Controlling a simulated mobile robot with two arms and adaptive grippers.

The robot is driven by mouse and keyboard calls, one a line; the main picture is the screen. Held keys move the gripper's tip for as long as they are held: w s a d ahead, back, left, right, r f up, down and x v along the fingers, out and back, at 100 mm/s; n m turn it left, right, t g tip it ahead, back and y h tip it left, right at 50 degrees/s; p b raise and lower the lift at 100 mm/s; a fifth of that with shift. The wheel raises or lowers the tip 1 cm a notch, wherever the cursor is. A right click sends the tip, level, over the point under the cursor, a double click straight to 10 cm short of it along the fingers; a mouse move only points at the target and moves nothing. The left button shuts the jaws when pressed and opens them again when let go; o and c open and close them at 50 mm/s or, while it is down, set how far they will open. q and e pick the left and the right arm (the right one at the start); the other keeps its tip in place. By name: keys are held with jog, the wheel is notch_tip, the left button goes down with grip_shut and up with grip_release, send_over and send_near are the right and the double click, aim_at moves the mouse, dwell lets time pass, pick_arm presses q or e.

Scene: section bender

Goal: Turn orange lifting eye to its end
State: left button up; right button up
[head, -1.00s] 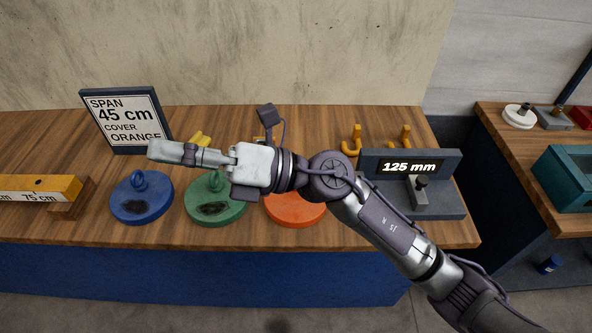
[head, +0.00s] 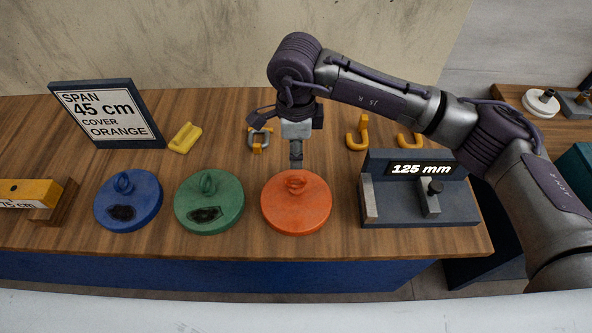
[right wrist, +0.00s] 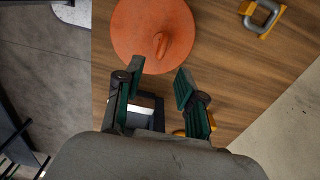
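The orange cover (head: 297,215) is a round disc lying on the wooden bench. Its orange lifting eye (head: 296,183) stands on top, and in the right wrist view the eye (right wrist: 163,46) is seen from above. My right gripper (head: 296,160) points down above the far side of the orange cover, close to the eye in the picture. In the right wrist view its two fingers (right wrist: 159,70) are apart, with nothing between the tips, and the eye lies just beyond them. My left gripper is not in view.
A green cover (head: 209,218) and a blue cover (head: 128,212) with lifting eyes lie to the left. A fixture marked 125 mm (head: 422,210) stands close on the right. A shackle (head: 260,138) and yellow hooks (head: 357,134) lie behind. A sign (head: 107,115) reads span 45 cm, cover orange.

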aim_at(296, 176)
notch_tip(296, 176, down, 4)
jog(key=shift+r+p, duration=0.1)
jog(key=shift+p, duration=0.5)
jog(key=f, duration=0.2)
jog(key=f+p, duration=0.1)
jog(key=f, duration=0.3)
jog(key=shift+w, duration=0.25)
jog(key=shift+f+p, duration=0.3)
jog(key=shift+f, duration=0.3)
jog(key=c, duration=0.7)
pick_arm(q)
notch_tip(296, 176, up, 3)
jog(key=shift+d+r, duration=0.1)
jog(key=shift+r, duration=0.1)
pick_arm(e)
grip_shut()
